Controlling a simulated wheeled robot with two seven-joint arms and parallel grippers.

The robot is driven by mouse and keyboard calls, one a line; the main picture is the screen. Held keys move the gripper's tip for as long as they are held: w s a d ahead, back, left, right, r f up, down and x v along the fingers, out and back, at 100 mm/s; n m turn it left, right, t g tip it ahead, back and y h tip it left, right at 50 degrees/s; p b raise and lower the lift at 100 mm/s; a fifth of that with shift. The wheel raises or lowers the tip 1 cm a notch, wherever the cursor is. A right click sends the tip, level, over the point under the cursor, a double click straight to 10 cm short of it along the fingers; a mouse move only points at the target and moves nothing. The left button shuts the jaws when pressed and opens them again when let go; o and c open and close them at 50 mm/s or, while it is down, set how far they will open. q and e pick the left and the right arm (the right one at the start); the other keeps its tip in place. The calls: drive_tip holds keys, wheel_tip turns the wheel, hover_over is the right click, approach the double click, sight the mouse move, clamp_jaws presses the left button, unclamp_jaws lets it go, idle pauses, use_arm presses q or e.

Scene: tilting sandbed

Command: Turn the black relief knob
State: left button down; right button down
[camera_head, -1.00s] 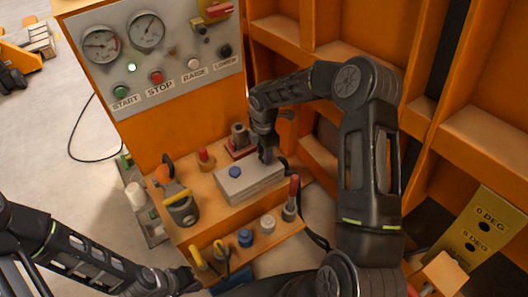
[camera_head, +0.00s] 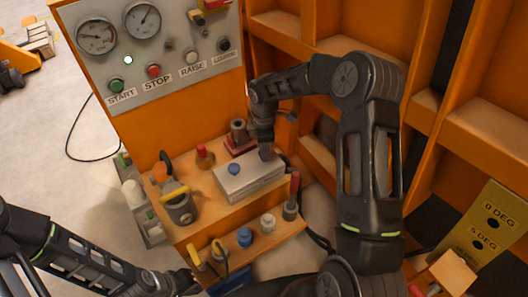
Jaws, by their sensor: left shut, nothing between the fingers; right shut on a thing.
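A light grey block (camera_head: 249,182) with a blue knob (camera_head: 233,169) on top sits on the orange shelf of the machine. My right gripper (camera_head: 267,153) points down onto the right rear part of this block's top. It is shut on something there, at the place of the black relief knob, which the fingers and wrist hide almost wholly. My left gripper (camera_head: 190,281) is low in the picture, in front of the shelf and apart from the block. It is shut and empty.
A panel (camera_head: 150,62) with two gauges and several buttons stands behind the shelf. A yellow-handled grey fixture (camera_head: 178,204) is left of the block. A red-topped lever (camera_head: 293,197) and small caps stand at the front. Orange framing (camera_head: 310,150) borders the right.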

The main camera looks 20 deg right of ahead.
drive_tip(key=m+b, duration=0.2)
drive_tip(key=m, duration=0.1)
drive_tip(key=shift+f+m, duration=0.15)
drive_tip(key=shift+m, duration=0.25)
drive_tip(key=m+b, duration=0.2)
drive_tip(key=m, duration=0.1)
drive_tip(key=shift+m, duration=0.3)
drive_tip(key=m+b, duration=0.1)
drive_tip(key=m, duration=0.2)
drive_tip(key=shift+m, duration=0.3)
drive_tip(key=shift+m+b, duration=0.35)
drive_tip(key=shift+m, duration=1.05)
drive_tip(key=shift+r, duration=0.2)
drive_tip(key=c, duration=1)
unclamp_jaws()
drive_tip(key=shift+o, duration=0.2)
